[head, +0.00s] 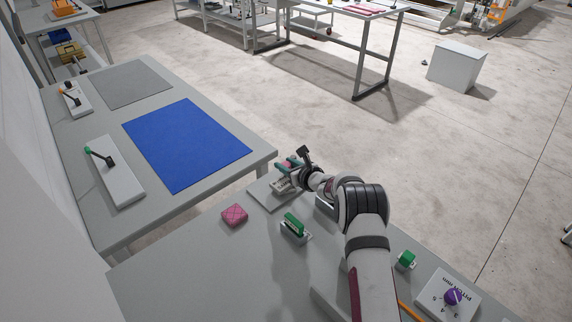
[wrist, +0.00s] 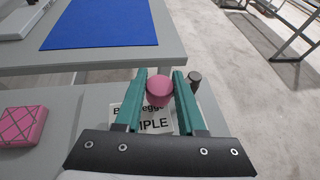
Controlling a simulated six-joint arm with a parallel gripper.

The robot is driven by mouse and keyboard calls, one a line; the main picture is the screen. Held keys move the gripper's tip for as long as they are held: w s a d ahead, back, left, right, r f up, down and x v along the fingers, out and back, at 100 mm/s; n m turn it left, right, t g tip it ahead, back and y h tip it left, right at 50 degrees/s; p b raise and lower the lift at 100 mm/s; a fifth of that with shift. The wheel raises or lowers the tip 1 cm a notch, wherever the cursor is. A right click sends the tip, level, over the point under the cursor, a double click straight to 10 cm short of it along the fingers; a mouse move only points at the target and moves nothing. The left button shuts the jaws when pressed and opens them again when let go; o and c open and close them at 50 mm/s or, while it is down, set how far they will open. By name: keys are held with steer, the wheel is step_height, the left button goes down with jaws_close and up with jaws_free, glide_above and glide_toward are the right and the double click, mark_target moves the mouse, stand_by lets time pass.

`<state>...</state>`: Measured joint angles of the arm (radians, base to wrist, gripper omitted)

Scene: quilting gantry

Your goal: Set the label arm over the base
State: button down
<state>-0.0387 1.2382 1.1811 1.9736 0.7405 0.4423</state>
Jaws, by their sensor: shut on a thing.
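My gripper (head: 291,163) is at the far edge of the near table. Its teal fingers (wrist: 160,88) are shut on a pink round knob (wrist: 159,91), which I take to be the label arm's handle. A white card with black print (wrist: 150,124) lies below the knob, partly hidden by the fingers; it also shows in the head view (head: 283,185). A light grey plate (head: 263,197) lies under the gripper, probably the base. A dark grey cylinder (wrist: 195,77) stands just beyond the right finger. I cannot tell how the arm joins the base.
A pink quilted pad (head: 234,215) lies left of the gripper, also in the wrist view (wrist: 22,126). A green-handled piece (head: 295,226) stands nearer. A green block (head: 405,260) and a purple dial (head: 453,296) are at right. A side table holds a blue mat (head: 187,143).

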stand_by(0.9)
steer(key=shift+d+r+n+y, duration=0.1)
steer(key=shift+d+n+y, duration=0.1)
steer(key=shift+n+y, duration=0.1)
steer(key=shift+s+d+n+g+y, duration=0.1)
steer(key=shift+d+n+g+y, duration=0.15)
steer(key=shift+n+g+y, duration=0.2)
steer(key=c, duration=0.5)
jaws_free()
steer(key=v, duration=1.6)
steer(key=shift+a+r, duration=0.1)
steer(key=shift+r, duration=0.05)
